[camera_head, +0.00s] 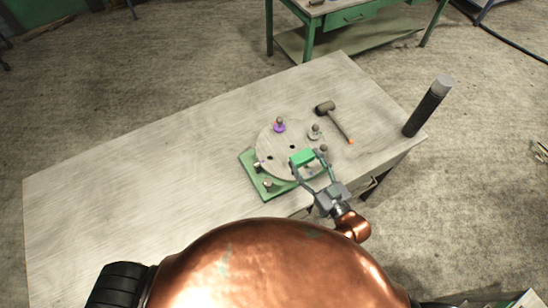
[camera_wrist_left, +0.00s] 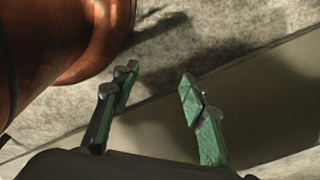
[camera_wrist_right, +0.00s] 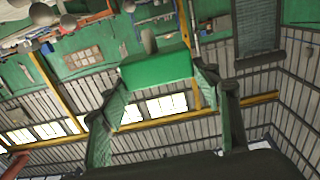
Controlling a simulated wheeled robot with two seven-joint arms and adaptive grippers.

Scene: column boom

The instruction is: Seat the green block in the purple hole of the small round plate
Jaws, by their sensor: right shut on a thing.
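The green block (camera_head: 302,157) is between the fingers of my right gripper (camera_head: 308,160), over the right part of the small round plate (camera_head: 268,140). In the right wrist view the green block (camera_wrist_right: 157,69) lies across the fingertips, with a grey knob on it. I cannot tell whether it touches the plate. The plate shows dark holes; a purple piece with a knob (camera_head: 280,126) stands near its far edge. I cannot make out the purple hole for certain; the right gripper partly covers that side. My left gripper (camera_wrist_left: 155,85) is open and empty in its wrist view.
The plate rests over a green base (camera_head: 249,160) on the grey table (camera_head: 130,165). A grey knobbed piece (camera_head: 315,132) and a hammer (camera_head: 330,112) are beyond the block. A dark cylinder (camera_head: 428,105) stands at the right corner. The table's left side is clear.

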